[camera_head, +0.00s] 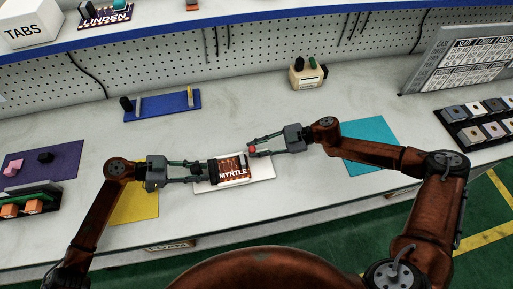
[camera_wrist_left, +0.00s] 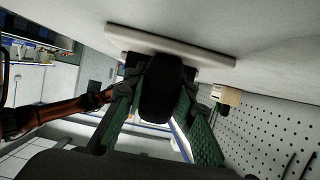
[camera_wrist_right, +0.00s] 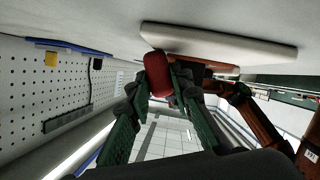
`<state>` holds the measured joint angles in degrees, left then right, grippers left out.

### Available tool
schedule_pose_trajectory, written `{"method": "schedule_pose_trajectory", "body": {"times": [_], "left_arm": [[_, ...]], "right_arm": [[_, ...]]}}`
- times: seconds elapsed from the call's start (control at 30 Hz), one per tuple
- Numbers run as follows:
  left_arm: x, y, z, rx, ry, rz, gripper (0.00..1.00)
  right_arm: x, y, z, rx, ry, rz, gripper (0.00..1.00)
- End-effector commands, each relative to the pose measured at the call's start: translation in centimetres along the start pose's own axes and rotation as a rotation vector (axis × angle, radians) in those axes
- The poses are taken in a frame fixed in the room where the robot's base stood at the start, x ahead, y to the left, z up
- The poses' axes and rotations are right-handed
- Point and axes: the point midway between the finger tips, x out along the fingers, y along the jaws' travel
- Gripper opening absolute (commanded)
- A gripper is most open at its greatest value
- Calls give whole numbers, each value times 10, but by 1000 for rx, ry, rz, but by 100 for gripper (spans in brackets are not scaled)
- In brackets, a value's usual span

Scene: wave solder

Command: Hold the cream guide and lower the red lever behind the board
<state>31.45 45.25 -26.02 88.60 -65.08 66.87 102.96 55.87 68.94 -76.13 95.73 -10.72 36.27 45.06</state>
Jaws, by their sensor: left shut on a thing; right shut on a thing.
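The board marked MYRTLE (camera_head: 232,168) lies on a pale cream-white base (camera_head: 264,176), which also shows in the left wrist view (camera_wrist_left: 130,38). My left gripper (camera_head: 199,171) is shut on a dark rounded piece (camera_wrist_left: 163,88) at the board's left end. My right gripper (camera_head: 251,147) is shut on the red lever (camera_wrist_right: 158,75), at the back right corner of the board; its red tip shows in the head view (camera_head: 252,150). The lever's foot is hidden. I cannot tell which part is the cream guide.
A cream box (camera_head: 307,74) with dark and green knobs stands behind. A blue strip (camera_head: 162,106) with upright pieces lies back left. Yellow (camera_head: 133,203) and teal (camera_head: 368,146) mats lie beside the base. A dark tray of keys (camera_head: 478,122) is far right.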

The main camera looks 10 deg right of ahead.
Motion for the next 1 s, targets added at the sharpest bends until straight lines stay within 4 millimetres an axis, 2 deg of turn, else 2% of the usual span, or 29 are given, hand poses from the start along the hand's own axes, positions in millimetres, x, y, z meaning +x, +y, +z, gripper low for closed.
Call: {"method": "schedule_pose_trajectory", "body": {"times": [0.3,0.6,0.63,0.87,1.0], "left_arm": [[0,0,2,-1,-2,1,0],[0,0,2,-1,-2,1,0],[0,0,2,-1,-2,1,0],[0,0,1,-1,-2,0,0],[0,0,2,-1,-2,0,0]], "right_arm": [[0,-6,1,-114,0,48,0],[0,-6,1,-127,-1,53,0],[0,-6,1,-127,-1,53,20],[0,-5,1,-127,0,53,36],[0,-5,0,-127,0,52,38]]}}
